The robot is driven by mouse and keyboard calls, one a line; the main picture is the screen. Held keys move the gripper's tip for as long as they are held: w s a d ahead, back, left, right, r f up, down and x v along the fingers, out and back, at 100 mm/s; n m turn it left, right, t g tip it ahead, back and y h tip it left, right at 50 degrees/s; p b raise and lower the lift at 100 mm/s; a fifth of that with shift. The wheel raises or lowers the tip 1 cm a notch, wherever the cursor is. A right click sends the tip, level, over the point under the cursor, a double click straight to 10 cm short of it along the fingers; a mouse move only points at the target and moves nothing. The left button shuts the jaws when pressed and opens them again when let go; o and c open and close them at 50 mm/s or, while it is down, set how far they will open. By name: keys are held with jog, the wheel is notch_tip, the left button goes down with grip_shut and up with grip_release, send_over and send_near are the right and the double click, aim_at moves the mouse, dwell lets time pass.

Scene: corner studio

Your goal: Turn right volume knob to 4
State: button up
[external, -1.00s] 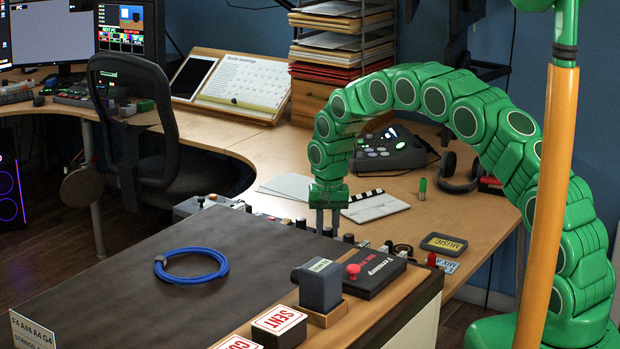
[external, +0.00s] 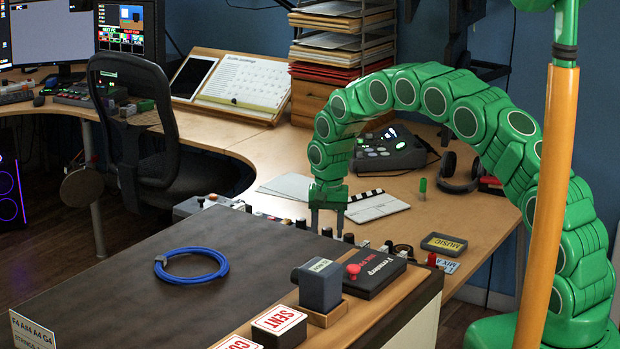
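My gripper (external: 328,227) points straight down over the far edge of the dark desk unit (external: 250,270). Its two fingers stand apart, with a small dark knob (external: 327,232) low between them. I cannot tell whether the fingers touch it. A row of small dark knobs runs along that edge, with another knob (external: 349,238) just right of the gripper. Which one is the right volume knob, and its setting, are too small to read.
A blue cable loop (external: 190,266) lies on the unit. A dark box with a red knob (external: 368,272) and a grey block (external: 320,285) stand at its right side.

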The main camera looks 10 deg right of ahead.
aim_at(329, 229)
jog(key=shift+r, duration=0.1)
notch_tip(329, 229, up, 8)
jog(key=shift+d+f, duration=0.1)
jog(key=shift+f, duration=0.15)
dwell(0.4)
dwell(0.4)
jog(key=shift+d+r, duration=0.25)
jog(key=s+d+r, duration=0.8)
jog(key=d+r, duration=0.1)
jog(key=d, duration=0.2)
jog(key=s+d+r, duration=0.8)
jog(key=s+d, duration=0.1)
jog(key=d, duration=0.3)
jog(key=s+d+n, duration=0.1)
jog(key=s+d, duration=0.2)
jog(key=s, duration=0.8)
jog(key=s+d+r+n+g, duration=0.1)
jog(key=s+d, duration=0.3)
jog(key=s, duration=0.7)
jog(key=s+d+r, duration=0.1)
jog(key=s+d, duration=0.2)
jog(key=s, duration=0.7)
jog(key=shift+s+d+r+n+g, duration=0.25)
jog(key=shift+s+d+n+g, duration=0.1)
jog(key=shift+s+n+g, duration=0.05)
